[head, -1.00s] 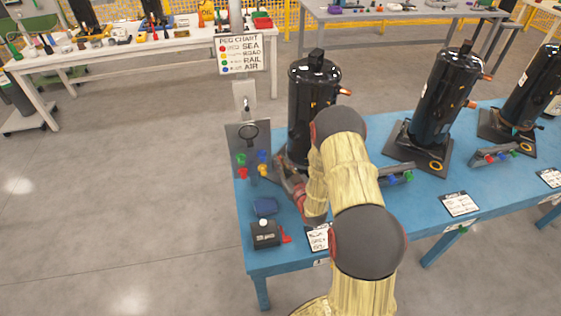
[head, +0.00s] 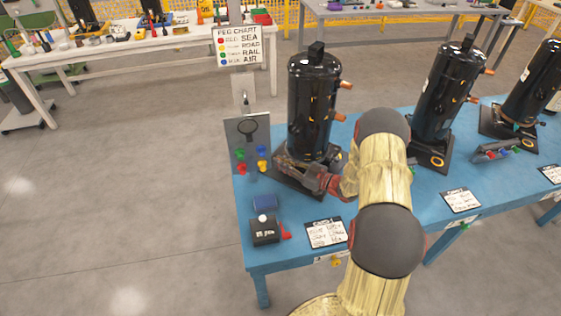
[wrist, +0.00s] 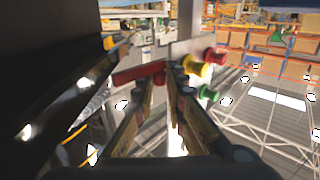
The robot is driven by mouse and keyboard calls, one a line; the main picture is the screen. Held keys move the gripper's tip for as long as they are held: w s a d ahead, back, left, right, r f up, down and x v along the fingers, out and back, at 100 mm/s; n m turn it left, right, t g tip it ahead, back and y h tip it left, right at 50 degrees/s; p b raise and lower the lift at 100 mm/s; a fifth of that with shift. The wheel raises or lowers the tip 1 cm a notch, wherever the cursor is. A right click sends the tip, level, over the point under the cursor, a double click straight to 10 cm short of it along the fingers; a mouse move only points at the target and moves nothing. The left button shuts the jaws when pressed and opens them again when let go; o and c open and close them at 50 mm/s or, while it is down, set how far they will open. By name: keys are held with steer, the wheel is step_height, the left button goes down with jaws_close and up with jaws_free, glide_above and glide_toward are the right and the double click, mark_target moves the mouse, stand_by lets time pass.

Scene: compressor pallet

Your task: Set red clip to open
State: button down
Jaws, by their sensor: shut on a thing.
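The red clip (wrist: 138,73) shows in the wrist view as a flat red bar, reaching left from between the fingertips. My gripper (wrist: 168,77) is shut on its right end, with the fingers close together. In the head view my gripper (head: 283,160) is low at the base of the nearest black compressor (head: 312,105), on its left side. The clip itself cannot be made out there, and the fingertips are hard to see against the dark base plate.
A grey panel (head: 236,135) with coloured pegs stands close left of my gripper; red (wrist: 215,55), yellow (wrist: 196,67) and green pegs show in the wrist view. A blue block (head: 265,202) and a dark box (head: 264,230) sit on the blue table (head: 290,258) in front.

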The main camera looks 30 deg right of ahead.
steer(key=shift+s+d+n+g+y, duration=0.1)
steer(key=shift+s+n+g+y, duration=0.1)
steer(key=shift+n+g+y, duration=0.4)
steer(key=shift+s+n+g+y, duration=0.15)
steer(key=shift+n+g+y, duration=0.2)
steer(key=shift+y, duration=0.35)
steer(key=shift+r, duration=0.1)
steer(key=c, duration=2.1)
jaws_free()
steer(key=shift+s, duration=0.1)
steer(key=v, duration=1.2)
steer(key=shift+o, duration=0.2)
